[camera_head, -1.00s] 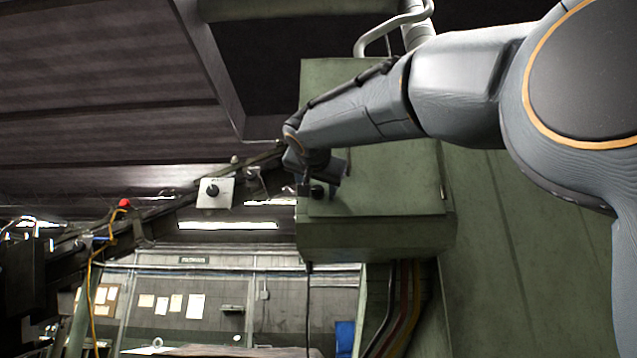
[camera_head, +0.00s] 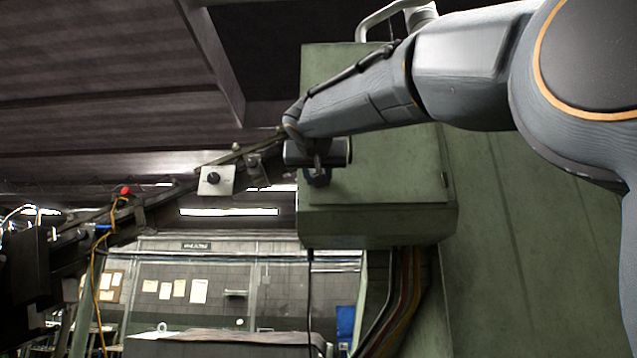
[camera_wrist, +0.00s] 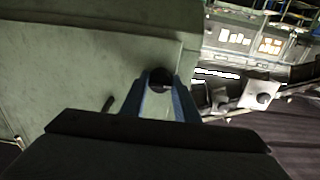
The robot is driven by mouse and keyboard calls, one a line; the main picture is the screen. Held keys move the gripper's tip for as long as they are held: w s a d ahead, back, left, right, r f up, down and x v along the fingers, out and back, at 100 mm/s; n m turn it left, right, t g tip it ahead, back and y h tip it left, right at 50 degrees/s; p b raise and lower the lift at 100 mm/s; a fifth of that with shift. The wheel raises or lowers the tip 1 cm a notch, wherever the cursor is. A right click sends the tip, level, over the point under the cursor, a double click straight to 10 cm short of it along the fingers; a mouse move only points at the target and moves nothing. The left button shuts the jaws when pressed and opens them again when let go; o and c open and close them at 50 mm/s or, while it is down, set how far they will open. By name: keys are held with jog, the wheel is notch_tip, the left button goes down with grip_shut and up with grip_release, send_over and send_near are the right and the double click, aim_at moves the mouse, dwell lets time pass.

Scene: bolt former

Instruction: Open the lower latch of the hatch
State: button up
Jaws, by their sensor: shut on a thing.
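The hatch (camera_head: 390,170) is the green front of a metal cabinet and looks closed. My gripper (camera_head: 317,178) is at its lower left edge, with the arm reaching in from the right. In the wrist view, the two blue fingers of my gripper (camera_wrist: 161,84) are shut on a round dark knob, the lower latch (camera_wrist: 160,76), near the edge of the green panel. In the head view my gripper mostly hides this latch. A thin dark handle-like part (camera_wrist: 108,104) shows on the panel to the left in the wrist view.
A pale switch box with a black knob (camera_head: 214,179) stands left of the cabinet, and a red button (camera_head: 126,191) is farther left. Cables (camera_head: 405,290) run below the cabinet. A grey pipe (camera_head: 385,18) passes above it. Open space lies below left of the hatch.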

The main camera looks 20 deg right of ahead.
jog(key=shift+b, duration=0.35)
grip_shut()
jog(key=m+b, duration=0.5)
jog(key=shift+b, duration=0.3)
jog(key=shift+m, duration=0.3)
jog(key=shift+m+b, duration=2.05)
jog(key=shift+m, duration=0.65)
jog(key=o, duration=1.3)
grip_release()
jog(key=shift+o, duration=0.2)
